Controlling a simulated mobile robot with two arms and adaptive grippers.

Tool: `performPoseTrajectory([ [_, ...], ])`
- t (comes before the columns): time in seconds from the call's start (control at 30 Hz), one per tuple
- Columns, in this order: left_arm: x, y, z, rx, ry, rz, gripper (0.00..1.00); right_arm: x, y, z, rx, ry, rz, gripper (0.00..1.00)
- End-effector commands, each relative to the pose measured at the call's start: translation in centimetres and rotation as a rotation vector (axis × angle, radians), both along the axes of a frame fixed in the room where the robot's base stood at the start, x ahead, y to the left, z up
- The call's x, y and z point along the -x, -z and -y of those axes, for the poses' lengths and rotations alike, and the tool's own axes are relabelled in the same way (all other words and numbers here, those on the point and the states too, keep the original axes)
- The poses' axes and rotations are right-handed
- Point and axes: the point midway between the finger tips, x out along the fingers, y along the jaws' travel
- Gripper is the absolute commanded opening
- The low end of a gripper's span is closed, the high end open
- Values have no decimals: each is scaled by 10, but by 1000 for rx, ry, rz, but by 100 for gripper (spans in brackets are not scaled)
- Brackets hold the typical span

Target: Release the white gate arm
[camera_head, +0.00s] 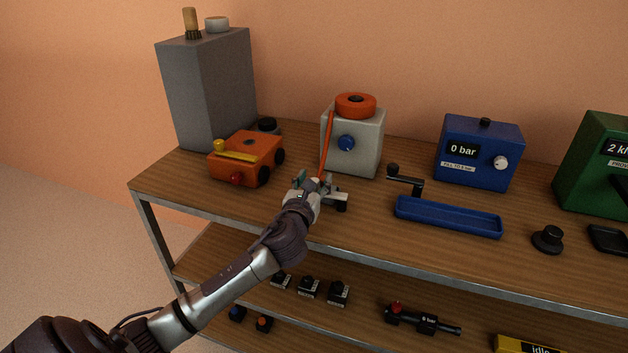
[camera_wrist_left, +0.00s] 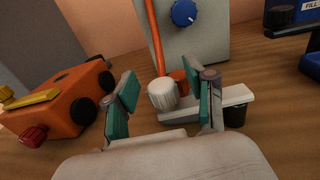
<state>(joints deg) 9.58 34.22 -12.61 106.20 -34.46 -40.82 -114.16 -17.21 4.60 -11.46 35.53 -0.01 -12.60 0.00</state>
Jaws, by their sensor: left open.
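The white gate arm (camera_wrist_left: 222,98) is a pale bar above the wood shelf, with a black cylinder (camera_wrist_left: 236,116) under its right end. It also shows in the head view (camera_head: 338,196). A white ribbed knob (camera_wrist_left: 163,94) stands at its left part, with an orange piece (camera_wrist_left: 181,79) behind it. My left gripper (camera_wrist_left: 167,84) is open, with its green-padded fingers on either side of the knob; I cannot tell if they touch it. In the head view the left gripper (camera_head: 314,185) hides part of the arm. My right gripper is not in view.
An orange box (camera_head: 246,158) stands to the left. Behind is a pale box (camera_head: 366,143) with a blue knob, and an orange strip (camera_head: 327,148) runs down beside it. A crank (camera_head: 405,178) and a blue tray (camera_head: 448,216) lie to the right.

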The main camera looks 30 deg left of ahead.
Motion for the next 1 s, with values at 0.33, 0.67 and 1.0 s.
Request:
performPoseTrajectory([
  [0.33,0,0,0,0,0,-1,28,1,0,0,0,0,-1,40],
  [0.67,0,0,0,0,0,-1,0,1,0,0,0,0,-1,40],
  [1.0,-1,0,-1,2,-27,-2,0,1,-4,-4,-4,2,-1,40],
])
